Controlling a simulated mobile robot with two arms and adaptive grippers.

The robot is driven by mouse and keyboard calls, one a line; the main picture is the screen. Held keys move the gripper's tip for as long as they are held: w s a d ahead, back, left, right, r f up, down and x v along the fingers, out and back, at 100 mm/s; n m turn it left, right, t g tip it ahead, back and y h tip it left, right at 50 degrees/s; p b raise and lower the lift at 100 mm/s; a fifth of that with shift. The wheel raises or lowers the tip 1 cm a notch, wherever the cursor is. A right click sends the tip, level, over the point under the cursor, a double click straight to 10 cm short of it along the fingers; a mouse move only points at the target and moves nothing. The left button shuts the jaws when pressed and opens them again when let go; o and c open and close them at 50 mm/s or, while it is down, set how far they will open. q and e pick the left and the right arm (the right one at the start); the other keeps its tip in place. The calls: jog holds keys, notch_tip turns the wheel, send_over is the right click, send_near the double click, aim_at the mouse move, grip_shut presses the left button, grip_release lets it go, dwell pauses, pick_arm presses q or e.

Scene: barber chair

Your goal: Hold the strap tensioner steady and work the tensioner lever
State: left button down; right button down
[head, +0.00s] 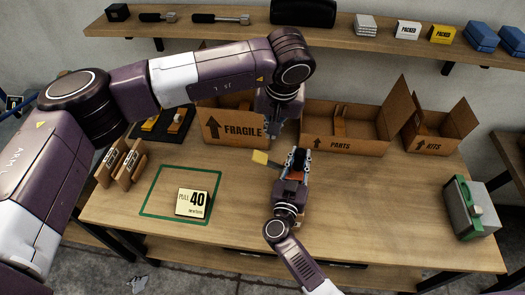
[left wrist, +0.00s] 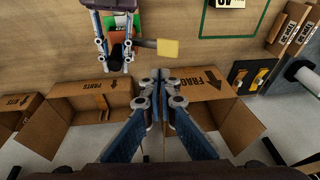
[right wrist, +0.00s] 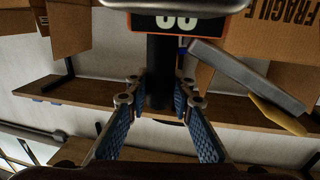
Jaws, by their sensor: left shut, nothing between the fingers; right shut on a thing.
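The strap tensioner shows an orange label (right wrist: 178,22) and a black upright grip (right wrist: 160,70) in the right wrist view. My right gripper (head: 298,158) is shut on the black grip. The tensioner lever (right wrist: 240,65) is a grey bar with a yellow end, angled out to the right there. In the head view its yellow end (head: 261,157) points left. My left gripper (head: 273,128) is shut and empty, just behind the lever and apart from it. In the left wrist view its closed fingertips (left wrist: 160,77) are below the yellow end (left wrist: 168,47). My right gripper hides much of the tensioner body.
Open cardboard boxes, FRAGILE (head: 233,127), PARTS (head: 345,146) and KITS (head: 432,145), stand along the back. A card reading 40 (head: 193,202) lies in a green outline at left. A grey-green case (head: 471,209) stands at right. The front right tabletop is clear.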

pick_arm(q)
jog(key=shift+d+r, duration=0.2)
jog(key=shift+r, duration=0.1)
send_near(257, 157)
jog(key=f, duration=0.2)
jog(key=w+d+f, duration=0.1)
jog(key=w+f, duration=0.1)
jog(key=f, duration=0.1)
jog(key=shift+w+d+f, duration=0.2)
jog(key=shift+d+f, duration=0.1)
jog(key=shift+w+a+f, duration=0.1)
jog(key=shift+a+f, duration=0.25)
jog(key=shift+f, duration=0.3)
jog(key=shift+w+a+f+h, duration=0.1)
jog(key=shift+a+f+h, duration=0.8)
jog(key=shift+f, duration=0.05)
jog(key=shift+a+f+n+g+h, duration=0.2)
jog(key=shift+a+f+h, duration=0.15)
jog(key=shift+f+h, duration=0.5)
jog(key=shift+a+f+n+g+h, duration=0.2)
jog(key=shift+a+f+h, duration=0.2)
jog(key=shift+f+h, duration=0.4)
